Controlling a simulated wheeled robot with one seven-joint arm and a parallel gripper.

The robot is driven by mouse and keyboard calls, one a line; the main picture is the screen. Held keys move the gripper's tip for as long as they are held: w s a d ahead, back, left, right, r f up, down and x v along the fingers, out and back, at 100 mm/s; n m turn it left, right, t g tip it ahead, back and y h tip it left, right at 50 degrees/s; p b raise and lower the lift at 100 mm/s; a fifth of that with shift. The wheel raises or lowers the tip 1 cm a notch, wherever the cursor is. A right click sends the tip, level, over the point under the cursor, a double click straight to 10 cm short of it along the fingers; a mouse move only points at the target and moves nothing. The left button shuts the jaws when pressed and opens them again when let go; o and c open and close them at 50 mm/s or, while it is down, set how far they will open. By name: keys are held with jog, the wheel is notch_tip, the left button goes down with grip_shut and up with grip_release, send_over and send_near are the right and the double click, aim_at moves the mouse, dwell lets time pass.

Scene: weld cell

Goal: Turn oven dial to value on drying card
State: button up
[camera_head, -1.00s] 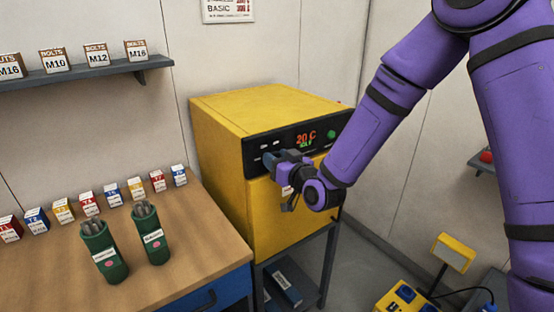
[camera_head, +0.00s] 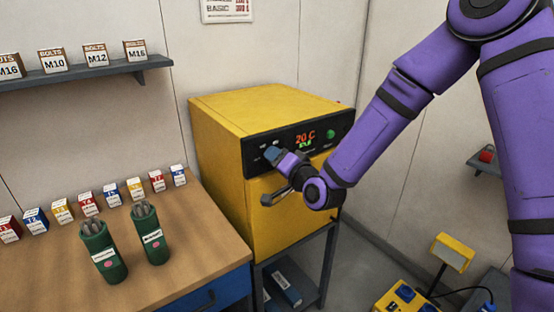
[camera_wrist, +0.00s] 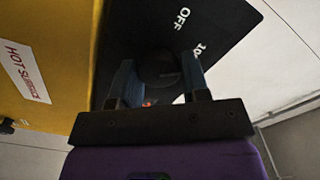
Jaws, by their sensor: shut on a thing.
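The yellow oven (camera_head: 222,140) stands on a dark stand. Its black front panel (camera_head: 259,143) has a display (camera_head: 305,138) reading 20 C in red, with small green text below. My gripper (camera_head: 272,153) is at the left part of this panel. In the wrist view my gripper (camera_wrist: 158,62) has its two fingers on either side of the dark round dial (camera_wrist: 157,72) and is shut on it. The marks OFF and a partly hidden number starting with 10 show beside it. A wall card (camera_head: 229,10) reading BASIC is cut off at the top; its other text is too small to read.
A wooden bench (camera_head: 185,250) at left holds two green canisters of rods and several small boxes. The oven handle (camera_head: 274,197) is just below my gripper. A shelf (camera_head: 90,73) holds bolt boxes. A yellow device (camera_head: 405,297) stands at lower right.

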jog(key=shift+m, duration=0.6)
jog(key=o, duration=0.9)
jog(key=v, duration=1)
jog(key=shift+s+d, duration=0.3)
